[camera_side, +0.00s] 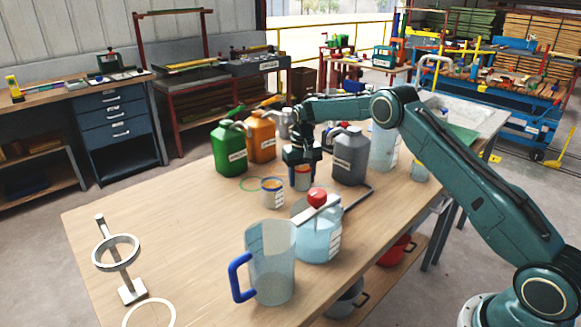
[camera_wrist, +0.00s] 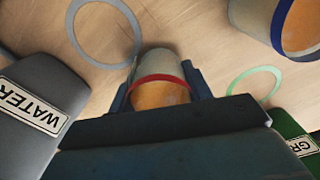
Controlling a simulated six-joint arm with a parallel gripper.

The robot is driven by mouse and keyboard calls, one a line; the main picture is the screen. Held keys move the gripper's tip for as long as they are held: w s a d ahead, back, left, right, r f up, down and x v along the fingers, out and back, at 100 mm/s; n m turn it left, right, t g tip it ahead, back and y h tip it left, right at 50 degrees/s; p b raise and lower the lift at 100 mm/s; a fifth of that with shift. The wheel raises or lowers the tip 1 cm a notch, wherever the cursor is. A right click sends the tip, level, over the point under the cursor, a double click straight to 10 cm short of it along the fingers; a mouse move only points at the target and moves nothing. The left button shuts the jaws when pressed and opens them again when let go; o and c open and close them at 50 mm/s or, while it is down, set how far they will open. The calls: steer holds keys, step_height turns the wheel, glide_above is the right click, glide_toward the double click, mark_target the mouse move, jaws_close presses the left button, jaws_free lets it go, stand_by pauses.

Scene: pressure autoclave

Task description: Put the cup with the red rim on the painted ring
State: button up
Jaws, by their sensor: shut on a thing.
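The cup with the red rim (camera_wrist: 160,92) is between the fingers of my gripper (camera_wrist: 158,98), which is shut on it. Its inside looks orange-brown. In the side view the cup (camera_side: 302,182) shows under my gripper (camera_side: 302,170), beside the grey jug; I cannot tell whether it touches the table. A green painted ring (camera_side: 251,184) lies empty on the table to the left; it also shows at the right of the wrist view (camera_wrist: 255,84). A pale grey ring (camera_wrist: 72,30) lies beyond the cup in the wrist view. A white ring (camera_side: 149,302) lies at the table's near left.
A blue-rimmed cup (camera_side: 272,195) stands close, left of the held cup. Grey (camera_side: 350,160), green (camera_side: 229,152) and orange (camera_side: 262,140) jugs stand around. A red-stoppered flask (camera_side: 318,240) and blue-handled pitcher (camera_side: 271,270) stand in front. The table's left part is mostly clear.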

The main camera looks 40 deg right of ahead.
steer(key=shift+f, duration=0.15)
steer(key=o, duration=0.9)
steer(key=shift+o, duration=0.2)
steer(key=shift+r, duration=0.2)
step_height(320, 180, up, 12)
stand_by(0.5)
